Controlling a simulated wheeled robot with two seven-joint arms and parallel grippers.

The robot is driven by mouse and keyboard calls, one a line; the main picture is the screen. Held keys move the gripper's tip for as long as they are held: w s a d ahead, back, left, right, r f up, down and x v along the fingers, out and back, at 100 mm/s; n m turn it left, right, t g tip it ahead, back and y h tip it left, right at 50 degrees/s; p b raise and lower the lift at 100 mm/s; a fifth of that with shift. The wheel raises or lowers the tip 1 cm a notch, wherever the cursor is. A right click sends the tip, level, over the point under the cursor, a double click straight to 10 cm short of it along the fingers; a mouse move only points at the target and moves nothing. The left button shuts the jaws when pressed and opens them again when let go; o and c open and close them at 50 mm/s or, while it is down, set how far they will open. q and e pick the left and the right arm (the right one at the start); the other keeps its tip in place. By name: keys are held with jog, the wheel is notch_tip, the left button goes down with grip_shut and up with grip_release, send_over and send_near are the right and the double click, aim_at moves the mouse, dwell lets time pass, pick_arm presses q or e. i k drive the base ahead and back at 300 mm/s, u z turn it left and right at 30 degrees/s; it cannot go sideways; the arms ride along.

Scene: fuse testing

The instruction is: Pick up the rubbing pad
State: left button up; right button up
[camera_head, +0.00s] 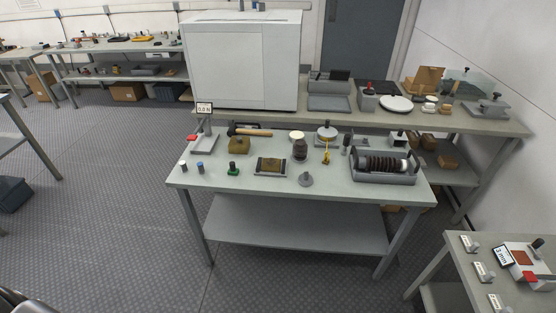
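Several small items stand on the pale-topped table (215,180) in the middle. An olive-brown block with a dark knob on top (239,145) sits at the back left of it. A flat brown pad-like piece in a grey frame (270,166) lies to its right and nearer the front. I cannot tell for certain which of these is the rubbing pad. Neither of my grippers shows, and nothing is touching these items.
Around them are a hammer (250,132), a green-based piece (233,169), a dark ribbed post (300,150), a grey cone (306,180) and a grey tray of dark discs (384,177). A white cabinet (240,65) stands behind. The floor (90,200) at left is open.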

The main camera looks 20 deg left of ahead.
aim_at(233, 170)
jog(key=z, duration=0.2)
jog(key=i, duration=1.3)
jog(key=u, duration=0.55)
